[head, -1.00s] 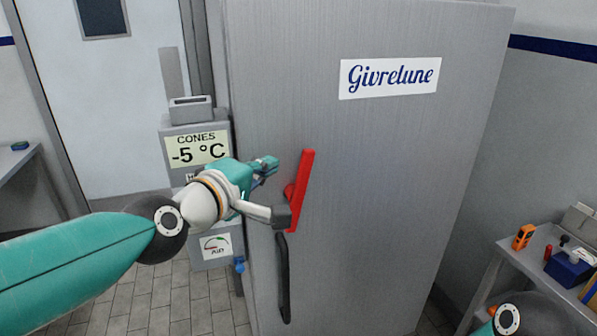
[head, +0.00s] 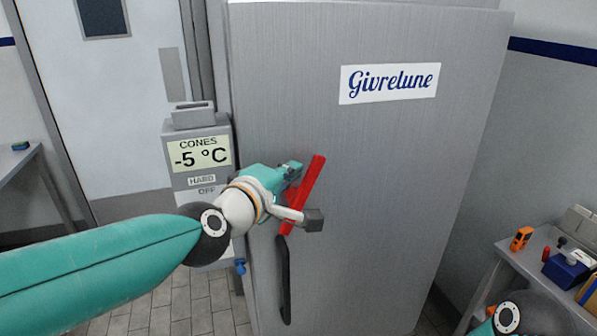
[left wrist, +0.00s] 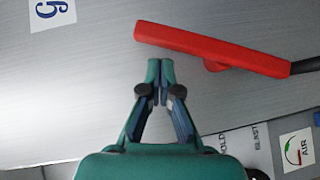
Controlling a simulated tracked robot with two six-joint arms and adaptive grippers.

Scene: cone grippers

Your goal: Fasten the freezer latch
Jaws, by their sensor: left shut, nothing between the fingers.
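The freezer (head: 390,190) is a tall brushed-grey cabinet with its door shut flush as far as I see. Its latch is a red lever (head: 312,180) on the door's left side, tilted with its top leaning right. My left gripper (head: 293,170) is shut and empty, just left of the lever's upper part. In the left wrist view the closed fingertips (left wrist: 160,66) lie close to the red lever (left wrist: 222,50), below its free end; whether they touch it I cannot tell. My right gripper is not in view.
A black door handle (head: 284,280) hangs below the lever. A grey cone machine (head: 200,155) with a temperature sign stands left of the freezer. A shelf (head: 520,262) with small tools is at the right. The door's face right of the lever is clear.

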